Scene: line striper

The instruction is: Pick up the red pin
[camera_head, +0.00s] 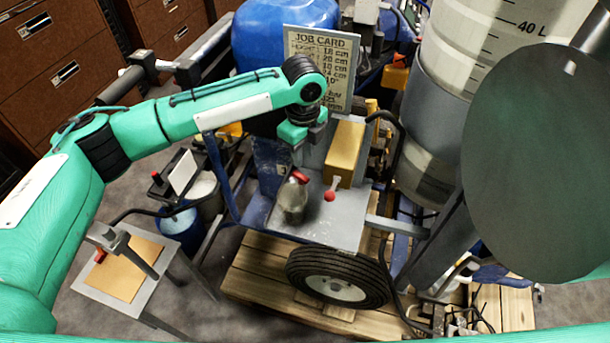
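Three small red things show, and I cannot tell for sure which is the red pin. A red knob (329,196) with a pale stem sits on the grey machine deck (345,232). A small red piece (100,256) is at the low table on the left. My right gripper is not in view.
A tyre (338,279) is in front, above a wooden pallet (262,287). A large dark green disc (535,160) hides much of the right side. A low table (125,272) stands left.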

